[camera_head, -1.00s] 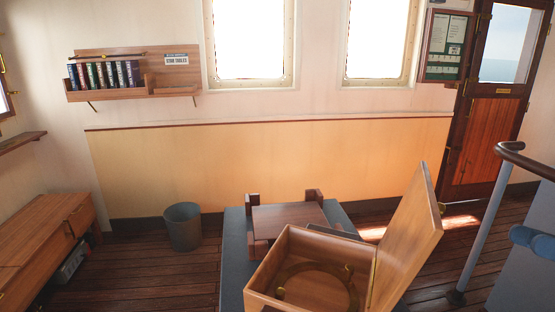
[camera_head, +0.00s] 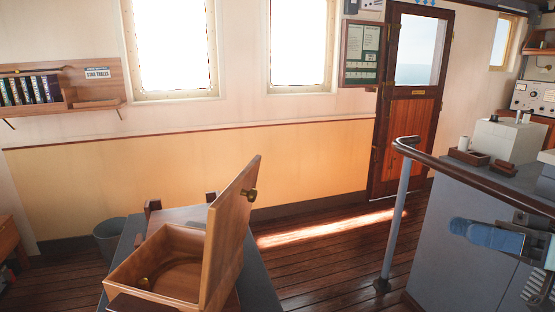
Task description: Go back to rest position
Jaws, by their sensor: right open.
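My right gripper (camera_head: 537,250) is at the right edge of the head view, partly cut off by the frame. It is open, with no object visible in it. Blue and dark parts of my right arm show beside it, in front of the grey console. My left gripper and left arm are out of view. The gripper is well to the right of the wooden box (camera_head: 160,285) and apart from it.
The box has its lid (camera_head: 232,235) raised and stands on a grey-blue surface (camera_head: 255,285). A handrail (camera_head: 470,175) on a post (camera_head: 393,225) edges the console (camera_head: 440,240). The bin (camera_head: 110,240) is at left. Floor before the door (camera_head: 405,140) is clear.

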